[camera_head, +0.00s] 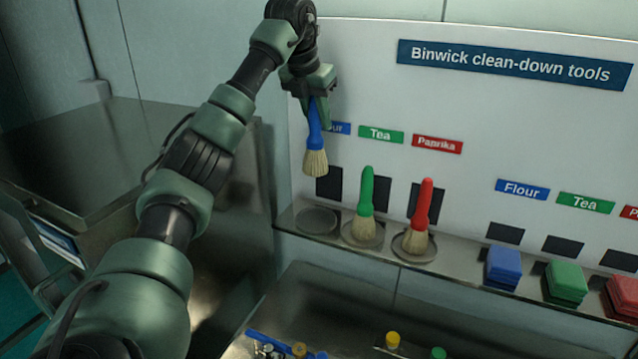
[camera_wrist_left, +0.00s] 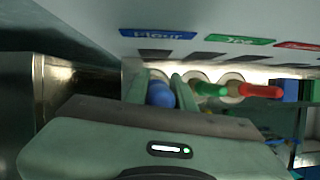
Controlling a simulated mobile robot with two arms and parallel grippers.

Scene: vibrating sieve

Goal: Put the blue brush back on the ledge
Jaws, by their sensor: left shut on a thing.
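The blue brush (camera_head: 315,145) hangs upright, bristles down, from my left gripper (camera_head: 317,100), which is shut on its blue handle. The brush is in the air in front of the board, above the left end of the ledge (camera_head: 400,249). Below it on the ledge is an empty round spot (camera_head: 317,221). In the left wrist view the blue handle end (camera_wrist_left: 160,94) shows between the fingers of my left gripper (camera_wrist_left: 163,88). My right gripper is not in view.
A green brush (camera_head: 366,200) and a red brush (camera_head: 422,210) stand on the ledge, right of the empty spot. Blue (camera_head: 503,264), green (camera_head: 566,282) and red (camera_head: 623,295) pads sit further right. A steel surface lies below with small parts.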

